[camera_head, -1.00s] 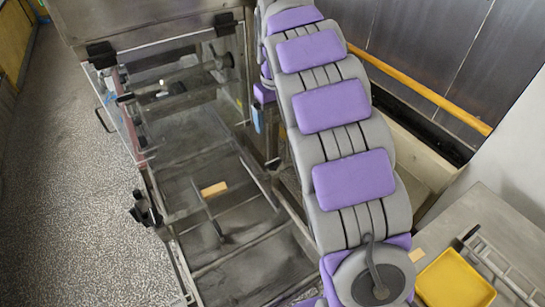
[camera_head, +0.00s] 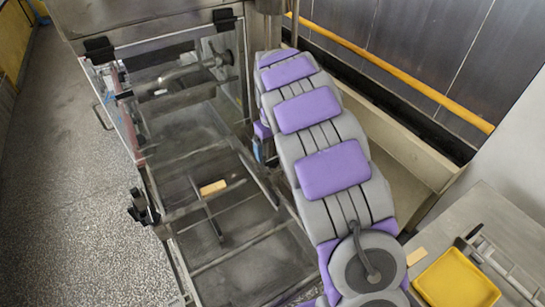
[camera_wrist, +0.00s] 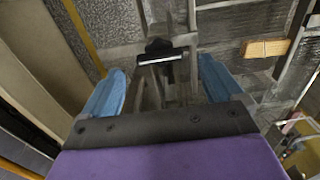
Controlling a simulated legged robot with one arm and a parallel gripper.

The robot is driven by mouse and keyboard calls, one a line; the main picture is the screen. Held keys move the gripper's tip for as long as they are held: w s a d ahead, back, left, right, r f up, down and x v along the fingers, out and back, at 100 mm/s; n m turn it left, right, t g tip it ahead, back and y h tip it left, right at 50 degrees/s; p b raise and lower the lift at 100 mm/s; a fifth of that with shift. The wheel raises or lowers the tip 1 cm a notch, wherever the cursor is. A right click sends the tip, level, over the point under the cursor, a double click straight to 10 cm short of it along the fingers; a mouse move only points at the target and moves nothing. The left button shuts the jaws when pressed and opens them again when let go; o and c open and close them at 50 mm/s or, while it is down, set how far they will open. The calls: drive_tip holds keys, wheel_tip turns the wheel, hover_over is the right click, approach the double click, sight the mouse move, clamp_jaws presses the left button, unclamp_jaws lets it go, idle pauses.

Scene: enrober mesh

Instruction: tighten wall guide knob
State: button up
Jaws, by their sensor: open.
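The enrober frame (camera_head: 176,236) with its wire-mesh bed lies left of my arm in the head view. Black fittings sit on its left side (camera_head: 143,208) and on its top edge (camera_head: 100,50). A dark round fitting (camera_head: 219,60) shows behind the clear panel; I cannot tell which is the wall guide knob. In the wrist view my gripper (camera_wrist: 163,88) is open, its two blue fingers apart with nothing between them. A black fitting with a pale edge (camera_wrist: 160,48) shows beyond the fingertips, apart from them. In the head view my arm mostly hides the gripper.
A wooden block (camera_head: 213,188) lies on the frame, also in the wrist view (camera_wrist: 265,48). A yellow tray (camera_head: 456,280) and a metal tool (camera_head: 500,268) are on the grey table at right. A yellow rail (camera_head: 400,70) runs behind. The floor at left is clear.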

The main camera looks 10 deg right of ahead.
sight(273, 158)
drive_tip(key=shift+f, duration=1.85)
drive_tip(key=shift+c, duration=0.2)
drive_tip(key=c, duration=1)
